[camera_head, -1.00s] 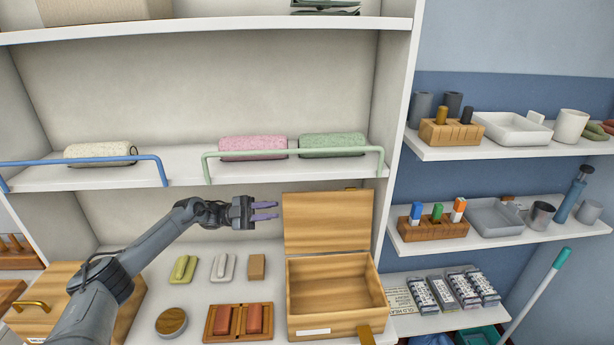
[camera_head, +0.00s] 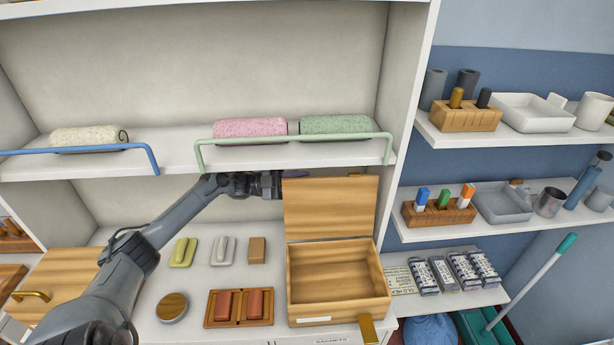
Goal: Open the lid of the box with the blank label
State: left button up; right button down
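The wooden box (camera_head: 338,308) with the white blank label (camera_head: 313,320) stands at the lower middle of the head view. Its lid (camera_head: 330,209) stands upright at the back, so the box is open and its inside looks empty. A brass latch (camera_head: 368,328) shows at its front right. My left gripper (camera_head: 285,181) is at the upper left corner of the lid. Its fingers are partly hidden behind or at the lid edge, so I cannot tell how far apart they are or whether they touch it. My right gripper is not in view.
A shelf with rolled towels (camera_head: 250,127) and a green rail (camera_head: 290,140) runs just above the lid. A tray with red blocks (camera_head: 239,307), a round tin (camera_head: 172,307) and small bars (camera_head: 222,251) lie left of the box. Another wooden box (camera_head: 65,285) stands far left.

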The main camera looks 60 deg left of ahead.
pick_arm(q)
jog(key=shift+x, duration=1.15)
grip_shut()
